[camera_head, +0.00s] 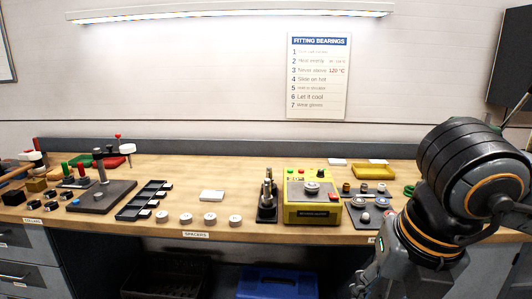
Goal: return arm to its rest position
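My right arm (465,165) comes in from the right edge. Its dark elbow joint stands high, in front of the right end of the workbench. From there the arm slopes down and left, past the bench's front edge, and leaves the picture at the bottom. The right gripper is not visible. My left arm and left gripper do not show. The arm hides part of the bench's right end.
The wooden workbench (240,212) carries a yellow bearing heater (312,213), a dark stand with upright pins (267,207), a black compartment tray (142,201), several round spacers, and a yellow tray (374,171). A blue crate (277,284) sits below.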

